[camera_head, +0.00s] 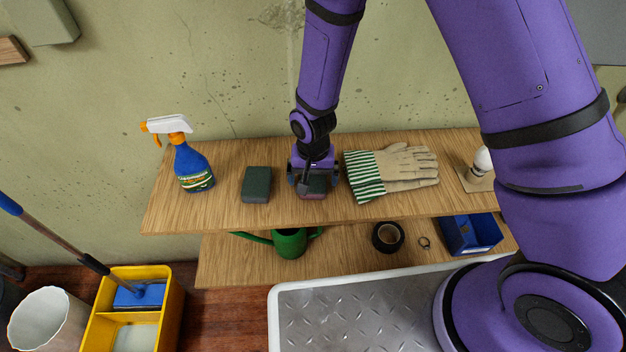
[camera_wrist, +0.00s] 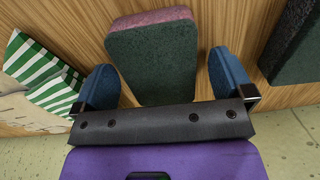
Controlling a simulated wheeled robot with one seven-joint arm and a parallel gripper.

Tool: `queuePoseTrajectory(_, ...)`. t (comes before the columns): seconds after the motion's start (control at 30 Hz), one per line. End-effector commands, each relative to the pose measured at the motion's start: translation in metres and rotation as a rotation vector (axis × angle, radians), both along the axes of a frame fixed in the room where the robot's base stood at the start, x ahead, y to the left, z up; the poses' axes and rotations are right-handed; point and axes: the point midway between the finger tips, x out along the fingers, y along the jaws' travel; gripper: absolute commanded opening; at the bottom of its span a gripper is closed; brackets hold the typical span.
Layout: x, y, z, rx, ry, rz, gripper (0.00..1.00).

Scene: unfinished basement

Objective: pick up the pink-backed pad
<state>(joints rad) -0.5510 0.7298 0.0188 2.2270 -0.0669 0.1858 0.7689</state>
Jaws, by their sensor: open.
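The pink-backed pad (camera_head: 314,188) lies on the upper wooden shelf, mostly hidden under my gripper in the head view. In the wrist view the pad (camera_wrist: 153,55) shows a dark green face and a pink edge at its far end. My gripper (camera_head: 310,188) points down over it. Its two blue fingers (camera_wrist: 160,80) are apart, one on each side of the pad's near part, with gaps between fingers and pad. I cannot tell how far the fingertips are above the shelf.
A plain dark green pad (camera_head: 257,185) lies to the left, with a blue spray bottle (camera_head: 190,163) beyond it. Striped work gloves (camera_head: 391,170) lie close on the right. A light bulb on a wooden base (camera_head: 477,176) stands farther right. The lower shelf (camera_head: 345,262) holds several items.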

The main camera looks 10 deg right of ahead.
Motion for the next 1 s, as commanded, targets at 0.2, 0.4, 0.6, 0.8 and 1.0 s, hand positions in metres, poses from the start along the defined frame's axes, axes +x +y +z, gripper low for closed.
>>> queuePoseTrajectory(0.2,0.0002,-0.0001,-0.0061,0.000,0.000,0.000,0.99)
queuePoseTrajectory(0.4,0.0002,-0.0001,-0.0058,0.000,-0.001,-0.001,0.83)
queuePoseTrajectory(0.6,0.0002,-0.0001,-0.0057,0.000,-0.001,-0.001,0.46)
queuePoseTrajectory(0.8,0.0002,-0.0001,-0.0057,0.000,-0.001,-0.001,0.46)
queuePoseTrajectory(1.0,0.0003,0.0000,-0.0039,0.001,-0.001,-0.001,0.46)
